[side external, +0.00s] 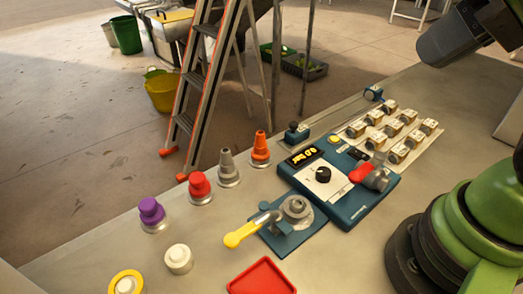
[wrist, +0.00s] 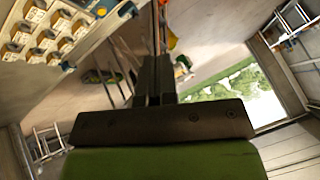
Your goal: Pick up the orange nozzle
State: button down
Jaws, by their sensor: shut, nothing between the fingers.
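The orange nozzle (side external: 260,148) stands upright on a round base on the bench in the side external view, at the right end of a row of nozzles. My gripper (wrist: 157,65) shows in the wrist view with its dark fingers together and nothing between them. It is raised well away from the orange nozzle. The fingertips cannot be made out in the side external view. I cannot tell whether the orange nozzle shows in the wrist view.
Grey (side external: 228,168), red (side external: 199,187) and purple (side external: 152,212) nozzles stand left of the orange one. A blue control box (side external: 345,185), a yellow-handled valve (side external: 243,232) and a red tray (side external: 262,278) lie nearby. A ladder (side external: 205,75) stands beyond the bench.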

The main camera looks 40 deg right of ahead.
jog(key=c, duration=1.8)
grip_release()
jog(key=o, duration=1.2)
jog(key=shift+w, duration=0.1)
jog(key=n+g+h, duration=0.2)
jog(key=n+g, duration=0.1)
jog(key=g, duration=0.3)
send_over(261, 145)
jog(key=d, duration=0.1)
notch_tip(261, 145, down, 13)
jog(key=shift+g, duration=0.6)
jog(key=f, duration=0.3)
jog(key=w+f, duration=0.1)
jog(key=f, duration=0.5)
jog(key=shift+w+a+f, duration=0.15)
jog(key=shift+a+f, duration=0.05)
jog(key=shift+f, duration=3.15)
